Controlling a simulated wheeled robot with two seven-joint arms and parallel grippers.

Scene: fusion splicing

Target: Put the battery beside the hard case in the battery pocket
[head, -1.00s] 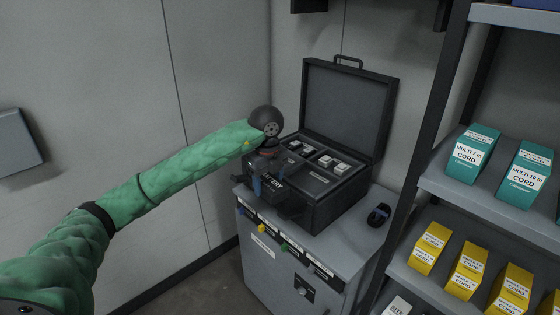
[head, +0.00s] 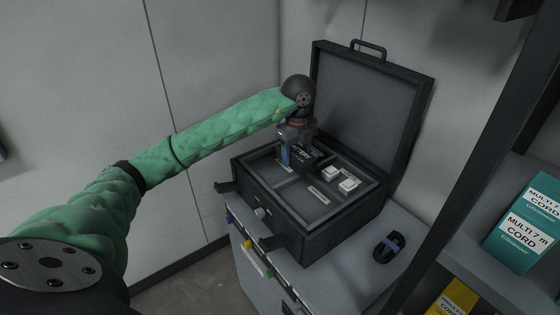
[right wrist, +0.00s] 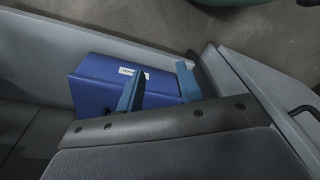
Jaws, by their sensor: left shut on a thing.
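The open hard case (head: 300,222) stands on a grey cabinet with its lid raised at the back. My left gripper (head: 291,153) points down over the rear left of the case. It is shut on a dark battery (head: 306,153) with white lettering, which is over the case's inner tray. I cannot tell whether the battery touches the tray floor. Part of the tray behind the gripper is hidden. My right gripper (right wrist: 158,88) shows only in the right wrist view. Its blue fingers are apart, with a blue box (right wrist: 95,88) beyond them.
Two white blocks (head: 348,186) sit in the tray's right part. Its front compartments look empty. A dark coiled item (head: 388,247) lies on the cabinet (head: 345,270) right of the case. Shelves with teal boxes (head: 528,222) stand at the right.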

